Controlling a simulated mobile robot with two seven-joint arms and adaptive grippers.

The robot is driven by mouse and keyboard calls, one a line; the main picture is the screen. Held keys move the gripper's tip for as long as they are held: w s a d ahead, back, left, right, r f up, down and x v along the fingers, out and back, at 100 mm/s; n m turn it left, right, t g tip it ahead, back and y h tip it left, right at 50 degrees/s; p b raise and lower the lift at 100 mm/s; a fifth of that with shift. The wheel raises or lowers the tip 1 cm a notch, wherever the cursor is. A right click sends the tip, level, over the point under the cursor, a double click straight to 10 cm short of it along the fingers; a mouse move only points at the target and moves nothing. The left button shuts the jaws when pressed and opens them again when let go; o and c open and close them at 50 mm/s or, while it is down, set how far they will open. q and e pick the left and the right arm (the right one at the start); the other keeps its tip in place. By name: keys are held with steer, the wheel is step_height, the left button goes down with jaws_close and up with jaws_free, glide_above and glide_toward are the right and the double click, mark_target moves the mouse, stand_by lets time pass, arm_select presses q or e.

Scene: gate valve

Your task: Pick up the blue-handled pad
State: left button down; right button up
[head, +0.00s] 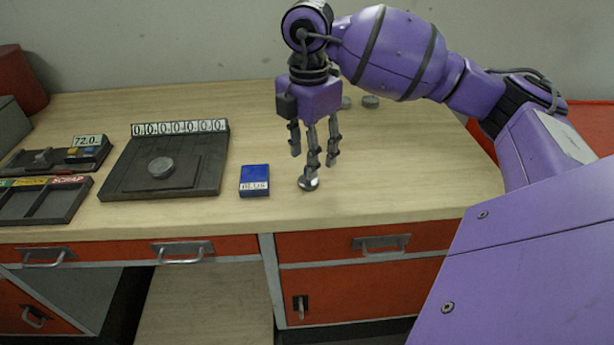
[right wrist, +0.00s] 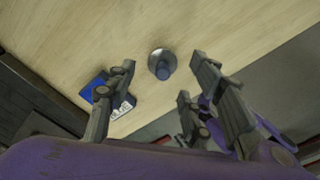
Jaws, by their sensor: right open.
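In the right wrist view, the pad lies between the fingers (right wrist: 165,70). Whether any finger touches it, I cannot tell. My left gripper is in neither view.
A blue box (head: 254,181) with a white label stands left of the pad. Further left are a dark counter device (head: 130,184) bearing a grey disc (head: 160,167), and a labelled tray (head: 35,205). Small grey discs (head: 370,101) lie behind the gripper. The bench (head: 420,180) is clear to the right.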

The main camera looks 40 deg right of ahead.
steer(key=f, duration=0.4)
steer(key=shift+a, duration=0.2)
steer(key=shift+f, duration=0.5)
steer(key=shift+w, duration=0.1)
steer(key=c, duration=0.5)
jaws_close()
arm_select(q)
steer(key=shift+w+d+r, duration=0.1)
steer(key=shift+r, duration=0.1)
arm_select(e)
steer(key=shift+r, duration=0.15)
